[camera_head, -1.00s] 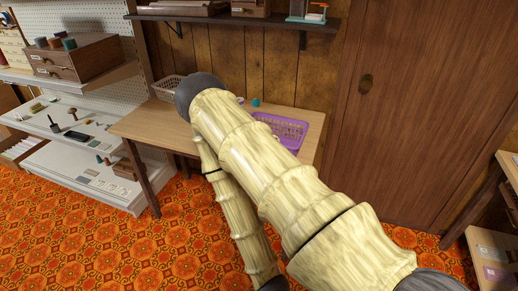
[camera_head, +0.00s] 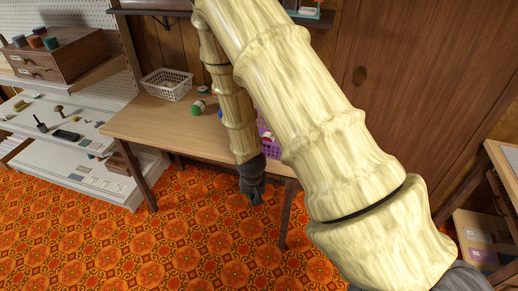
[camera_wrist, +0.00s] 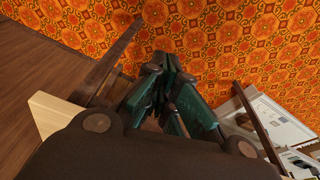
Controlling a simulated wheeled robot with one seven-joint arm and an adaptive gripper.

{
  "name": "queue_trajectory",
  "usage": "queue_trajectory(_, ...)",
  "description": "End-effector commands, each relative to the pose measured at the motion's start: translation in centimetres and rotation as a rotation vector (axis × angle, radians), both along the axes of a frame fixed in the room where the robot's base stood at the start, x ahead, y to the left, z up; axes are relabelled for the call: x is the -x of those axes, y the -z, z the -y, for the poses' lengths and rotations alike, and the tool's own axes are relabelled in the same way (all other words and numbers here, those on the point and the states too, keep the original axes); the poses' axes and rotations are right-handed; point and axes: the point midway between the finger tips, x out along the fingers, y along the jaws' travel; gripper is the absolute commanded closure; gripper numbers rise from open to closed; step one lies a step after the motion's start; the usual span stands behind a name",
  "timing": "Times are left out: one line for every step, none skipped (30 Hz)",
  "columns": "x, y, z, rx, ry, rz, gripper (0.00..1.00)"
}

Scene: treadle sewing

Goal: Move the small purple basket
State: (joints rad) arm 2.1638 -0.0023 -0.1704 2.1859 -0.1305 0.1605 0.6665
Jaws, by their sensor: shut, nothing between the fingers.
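The small purple basket (camera_head: 268,146) is on the wooden table, toward its right part in the head view. My arm hides most of it, and only a strip shows between the arm links. A red and white item shows at it. My gripper (camera_head: 253,194) hangs at the table's front edge, in front of the basket and apart from it. In the wrist view my gripper (camera_wrist: 170,75) has dark green fingers that are together and hold nothing. The basket is not seen in the wrist view.
The table (camera_head: 150,122) also holds a white basket (camera_head: 167,84) and a green-ended spool (camera_head: 197,108). Shelves with a wooden drawer box (camera_head: 50,58) stand at the left. A tall brown door (camera_head: 400,70) is behind. Open patterned floor (camera_head: 120,240) lies in front.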

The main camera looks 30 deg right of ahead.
Motion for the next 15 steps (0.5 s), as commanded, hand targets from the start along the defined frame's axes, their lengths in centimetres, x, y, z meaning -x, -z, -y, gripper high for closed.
queue_trajectory(-2.2, -3.2, 1.0, 0.011, 0.044, 0.025, 1.00)
queue_trajectory(-3.1, -4.5, 1.4, 0.017, 0.071, 0.034, 1.00)
queue_trajectory(-4.3, -6.2, 2.0, 0.022, 0.105, 0.045, 1.00)
queue_trajectory(-5.1, -7.4, 2.4, 0.027, 0.129, 0.053, 1.00)
queue_trajectory(-5.7, -8.4, 2.8, 0.031, 0.150, 0.060, 1.00)
queue_trajectory(-6.6, -9.8, 3.3, 0.036, 0.176, 0.070, 1.00)
queue_trajectory(-7.1, -10.6, 3.6, 0.039, 0.195, 0.076, 1.00)
queue_trajectory(-7.5, -11.4, 3.9, 0.040, 0.212, 0.081, 1.00)
queue_trajectory(-7.9, -12.3, 4.2, 0.044, 0.229, 0.087, 1.00)
queue_trajectory(-8.2, -12.8, 4.4, 0.046, 0.241, 0.090, 1.00)
queue_trajectory(-8.5, -13.2, 4.6, 0.048, 0.250, 0.094, 1.00)
queue_trajectory(-8.7, -13.6, 4.8, 0.049, 0.259, 0.097, 1.00)
queue_trajectory(-8.8, -13.8, 4.9, 0.050, 0.265, 0.098, 1.00)
queue_trajectory(-8.9, -13.9, 4.9, 0.051, 0.269, 0.098, 1.00)
queue_trajectory(-8.9, -13.9, 5.0, 0.051, 0.271, 0.098, 1.00)
